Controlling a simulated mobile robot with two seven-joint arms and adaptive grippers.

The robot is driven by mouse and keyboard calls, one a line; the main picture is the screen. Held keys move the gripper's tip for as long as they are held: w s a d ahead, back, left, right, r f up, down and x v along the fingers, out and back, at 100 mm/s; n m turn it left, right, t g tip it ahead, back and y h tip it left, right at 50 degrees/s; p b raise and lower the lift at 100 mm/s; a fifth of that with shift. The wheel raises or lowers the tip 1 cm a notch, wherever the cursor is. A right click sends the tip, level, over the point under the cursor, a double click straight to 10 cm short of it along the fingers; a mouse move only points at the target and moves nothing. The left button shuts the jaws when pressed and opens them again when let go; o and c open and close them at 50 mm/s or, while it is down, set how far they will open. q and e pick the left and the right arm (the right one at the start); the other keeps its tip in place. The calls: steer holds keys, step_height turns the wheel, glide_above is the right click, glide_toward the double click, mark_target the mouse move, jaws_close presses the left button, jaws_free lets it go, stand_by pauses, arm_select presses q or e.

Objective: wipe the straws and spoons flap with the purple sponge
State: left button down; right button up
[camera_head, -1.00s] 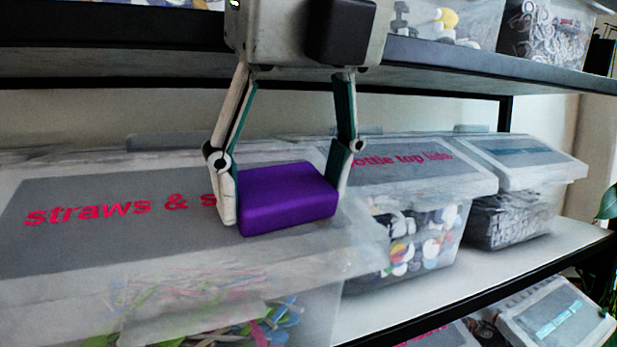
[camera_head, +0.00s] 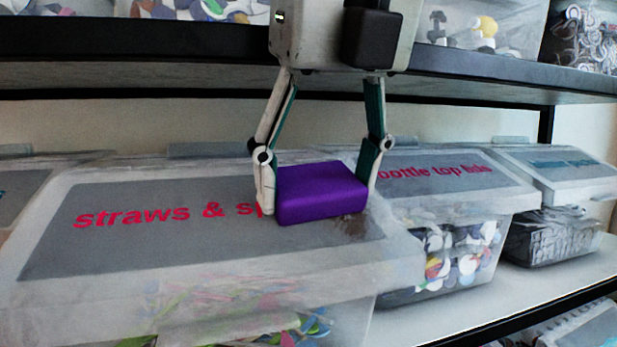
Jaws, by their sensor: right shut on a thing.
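The purple sponge (camera_head: 320,195) is between the fingers of my right gripper (camera_head: 318,190), which is shut on it. The gripper comes down from the top of the view. The sponge is at the right part of the straws and spoons flap (camera_head: 130,245), a sloping translucent lid with a grey label and pink lettering. The sponge and gripper hide the end of the lettering. The sponge looks to be on or just over the label; I cannot tell if it touches. My left gripper is not in view.
The bottle top lids box (camera_head: 450,195) stands just right of the straws box, with another lidded box (camera_head: 560,175) beyond it. An upper shelf (camera_head: 150,75) with more clear boxes runs behind the gripper. Part of another lid (camera_head: 15,195) shows at the far left.

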mark_target(372, 203)
steer(key=shift+w+d+f, duration=0.1)
steer(key=shift+w+d, duration=0.25)
steer(key=shift+d, duration=0.7)
steer(key=shift+w+d+r, duration=0.1)
steer(key=shift+w+d, duration=0.2)
steer(key=shift+d, duration=0.7)
steer(key=shift+w+d+f, duration=0.1)
steer(key=shift+w+d, duration=0.25)
steer(key=shift+d, duration=0.7)
steer(key=shift+s+a, duration=0.4)
steer(key=shift+a, duration=0.85)
steer(key=shift+s+a, duration=0.45)
steer(key=shift+a, duration=0.85)
steer(key=shift+s+a, duration=0.4)
steer(key=shift+a, duration=0.85)
steer(key=shift+r, duration=0.2)
steer(key=shift+v, duration=2.9)
steer(key=shift+d, duration=0.1)
steer(key=v, duration=0.3)
steer(key=shift+s, duration=0.1)
